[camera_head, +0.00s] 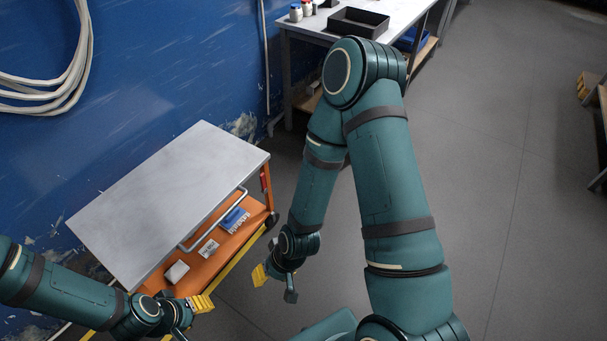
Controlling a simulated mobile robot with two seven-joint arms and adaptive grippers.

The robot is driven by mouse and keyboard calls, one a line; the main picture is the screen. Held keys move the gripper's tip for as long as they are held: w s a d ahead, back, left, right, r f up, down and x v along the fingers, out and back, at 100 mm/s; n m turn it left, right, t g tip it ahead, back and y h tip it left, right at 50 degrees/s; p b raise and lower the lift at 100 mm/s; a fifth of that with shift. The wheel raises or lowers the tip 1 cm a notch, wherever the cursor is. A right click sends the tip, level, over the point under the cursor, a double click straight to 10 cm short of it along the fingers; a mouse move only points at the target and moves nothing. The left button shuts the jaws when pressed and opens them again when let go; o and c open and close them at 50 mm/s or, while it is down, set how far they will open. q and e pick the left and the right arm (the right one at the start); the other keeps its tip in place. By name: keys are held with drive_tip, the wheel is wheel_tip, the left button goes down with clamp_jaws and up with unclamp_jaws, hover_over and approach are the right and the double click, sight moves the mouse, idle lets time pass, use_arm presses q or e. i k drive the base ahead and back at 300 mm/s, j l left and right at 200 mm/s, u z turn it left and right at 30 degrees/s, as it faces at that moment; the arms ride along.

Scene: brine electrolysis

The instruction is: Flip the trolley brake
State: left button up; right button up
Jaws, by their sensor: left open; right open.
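The trolley (170,195) stands against the blue wall, with a grey flat top, an orange lower shelf and a grey handle bar (213,222) along its near side. A small red part (264,182) shows on its right corner post; I cannot tell whether it is the brake. A dark wheel (272,219) shows below that corner. My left gripper (193,318) is open and empty by the trolley's near left end. My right gripper (275,286) is open and empty, to the right of the trolley's near side, pointing down.
Small boxes (234,219) lie on the trolley's lower shelf. A white-topped workbench (310,28) with a black tray (358,22) and bottles (296,12) stands behind. Hoses (45,90) hang on the wall. The grey floor at right is clear, with a shelf (603,105) at the far edge.

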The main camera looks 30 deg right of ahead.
sight(264, 191)
drive_tip(key=i+z, duration=0.1)
drive_tip(key=z, duration=0.2)
drive_tip(key=i+z, duration=0.15)
drive_tip(key=z, duration=0.15)
drive_tip(key=i+l+u, duration=0.1)
drive_tip(key=l, duration=0.4)
drive_tip(key=i+l, duration=0.2)
drive_tip(key=l, duration=0.35)
drive_tip(key=i+l+u, duration=0.15)
drive_tip(key=l, duration=0.4)
drive_tip(key=i+l, duration=0.1)
drive_tip(key=l, duration=0.4)
drive_tip(key=i+l+u, duration=0.15)
drive_tip(key=l, duration=0.95)
drive_tip(key=i+u, duration=0.05)
